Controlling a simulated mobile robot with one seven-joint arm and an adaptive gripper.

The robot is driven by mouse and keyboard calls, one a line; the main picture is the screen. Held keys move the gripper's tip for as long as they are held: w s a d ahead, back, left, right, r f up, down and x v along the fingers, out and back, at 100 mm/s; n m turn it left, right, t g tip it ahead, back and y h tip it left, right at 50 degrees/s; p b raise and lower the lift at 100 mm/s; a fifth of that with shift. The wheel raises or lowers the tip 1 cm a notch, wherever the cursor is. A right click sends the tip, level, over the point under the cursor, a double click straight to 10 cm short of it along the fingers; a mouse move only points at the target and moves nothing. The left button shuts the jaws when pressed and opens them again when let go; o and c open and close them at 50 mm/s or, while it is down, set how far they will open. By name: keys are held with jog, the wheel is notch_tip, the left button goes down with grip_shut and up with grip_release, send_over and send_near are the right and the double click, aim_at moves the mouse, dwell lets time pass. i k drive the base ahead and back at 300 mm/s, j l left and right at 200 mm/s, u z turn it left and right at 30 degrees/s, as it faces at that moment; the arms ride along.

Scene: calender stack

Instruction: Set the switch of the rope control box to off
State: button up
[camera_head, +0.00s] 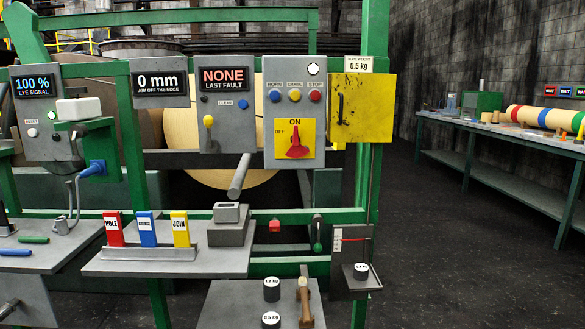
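A grey control box (268,101) hangs on the green frame, right of centre in the head view. It carries a yellow plate (308,129) marked ON at the top and OFF at the left. A red rotary switch (296,146) sits on this plate, and its narrow end points up at ON. Above it are a blue HORN button (275,96), a yellow CRAWL button (295,95) and a red STOP button (315,96), with a lit white lamp (313,69) over them. No rope label is readable on the box. My gripper is not in view.
An open-looking yellow cabinet part (362,108) adjoins the box at right. A grey bar (239,177) sticks out below left. A grey shelf (110,262) holds coloured cards, and a lower table (235,304) holds weights. The floor (440,270) at right is clear.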

aim_at(297, 150)
jog(key=i+j+u, duration=0.45)
jog(key=i+j, duration=0.4)
jog(key=j, duration=0.15)
